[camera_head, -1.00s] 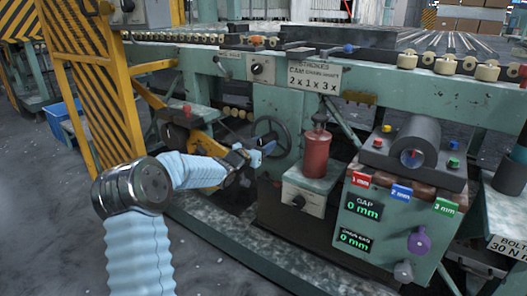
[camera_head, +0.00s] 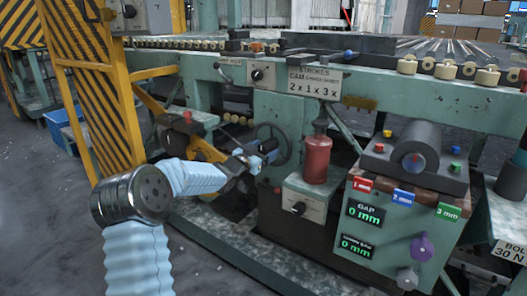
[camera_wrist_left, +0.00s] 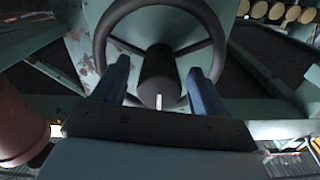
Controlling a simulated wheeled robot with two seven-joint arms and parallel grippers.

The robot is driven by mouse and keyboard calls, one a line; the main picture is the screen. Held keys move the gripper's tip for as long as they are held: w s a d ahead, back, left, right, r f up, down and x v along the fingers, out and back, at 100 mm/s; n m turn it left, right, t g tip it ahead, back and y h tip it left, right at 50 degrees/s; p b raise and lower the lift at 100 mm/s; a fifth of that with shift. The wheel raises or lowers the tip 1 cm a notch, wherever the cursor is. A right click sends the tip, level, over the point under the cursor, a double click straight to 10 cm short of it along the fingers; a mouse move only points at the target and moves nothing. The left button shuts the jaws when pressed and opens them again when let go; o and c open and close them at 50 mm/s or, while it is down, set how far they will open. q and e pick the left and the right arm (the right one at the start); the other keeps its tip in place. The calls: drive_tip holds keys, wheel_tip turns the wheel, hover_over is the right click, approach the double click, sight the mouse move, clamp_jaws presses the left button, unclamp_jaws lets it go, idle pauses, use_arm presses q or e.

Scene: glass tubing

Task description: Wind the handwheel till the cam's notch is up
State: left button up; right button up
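The dark handwheel (camera_head: 285,132) stands on the green machine's front, left of the red cylinder. In the left wrist view its rim (camera_wrist_left: 103,40) arches over a dark round hub (camera_wrist_left: 160,72) with a short white mark low on it. My left gripper (camera_head: 264,150) is in front of the wheel. In the wrist view its two blue fingers (camera_wrist_left: 160,85) are open, one on each side of the hub, with narrow gaps that look clear. I cannot make out the cam or its notch in these views. My right gripper is not in view.
A red cylinder (camera_head: 317,158) stands on a green box right of the wheel. Further right, a green cabinet (camera_head: 385,225) has displays, knobs and a dark roll (camera_head: 420,140) on top. A yellow-black striped frame (camera_head: 85,100) stands at left. A sign (camera_head: 313,80) mentions strokes and cam.

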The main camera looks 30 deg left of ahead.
use_arm(q)
drive_tip(key=s+a, duration=0.1)
drive_tip(key=s, duration=1.2)
drive_tip(key=shift+s, duration=0.4)
idle(0.4)
